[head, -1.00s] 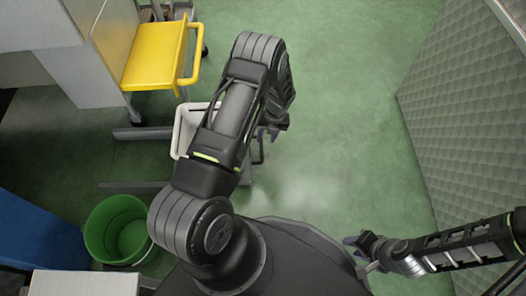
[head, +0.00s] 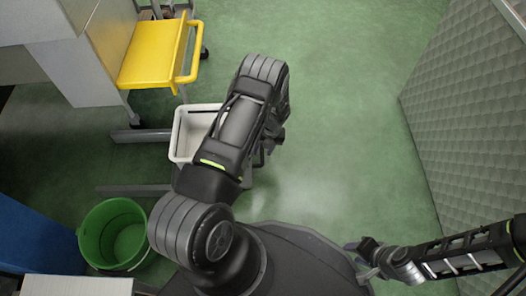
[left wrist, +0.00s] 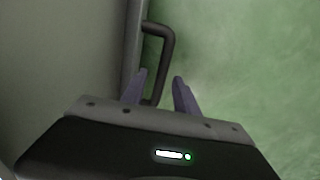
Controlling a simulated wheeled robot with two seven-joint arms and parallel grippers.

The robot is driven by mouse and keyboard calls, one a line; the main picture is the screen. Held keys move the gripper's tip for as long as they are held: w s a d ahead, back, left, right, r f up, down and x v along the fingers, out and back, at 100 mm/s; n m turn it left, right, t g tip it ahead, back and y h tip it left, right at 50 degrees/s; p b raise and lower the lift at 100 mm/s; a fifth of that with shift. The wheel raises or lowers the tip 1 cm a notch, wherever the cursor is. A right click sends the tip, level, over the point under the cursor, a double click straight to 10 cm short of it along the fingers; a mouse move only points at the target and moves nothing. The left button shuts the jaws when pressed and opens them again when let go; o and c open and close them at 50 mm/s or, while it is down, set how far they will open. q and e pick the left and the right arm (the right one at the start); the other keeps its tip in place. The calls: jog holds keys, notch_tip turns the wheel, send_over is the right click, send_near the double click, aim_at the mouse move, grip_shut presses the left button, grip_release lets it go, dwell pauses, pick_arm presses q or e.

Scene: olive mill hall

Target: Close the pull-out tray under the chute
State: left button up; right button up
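The pull-out tray (head: 185,147) is a whitish open box below the yellow chute (head: 150,66). It stands out from the machine, and my left arm covers its right part. In the left wrist view its pale front panel (left wrist: 65,60) fills the left side, with a dark bar handle (left wrist: 170,50) on it. My left gripper (left wrist: 160,92) is open, with its two fingers apart at the lower end of the handle. In the head view the left gripper (head: 272,140) is mostly hidden by its arm. My right gripper (head: 360,258) looks open and empty, low at right.
A green bucket (head: 113,235) stands on the floor at lower left, by a blue object (head: 35,232). Grey floor bars (head: 140,135) run beside the tray. A quilted grey wall (head: 465,120) stands at right. The green floor between is clear.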

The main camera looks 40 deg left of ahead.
pick_arm(q)
jog(key=shift+f, duration=0.1)
jog(key=shift+c, duration=0.4)
grip_shut()
dwell(1.0)
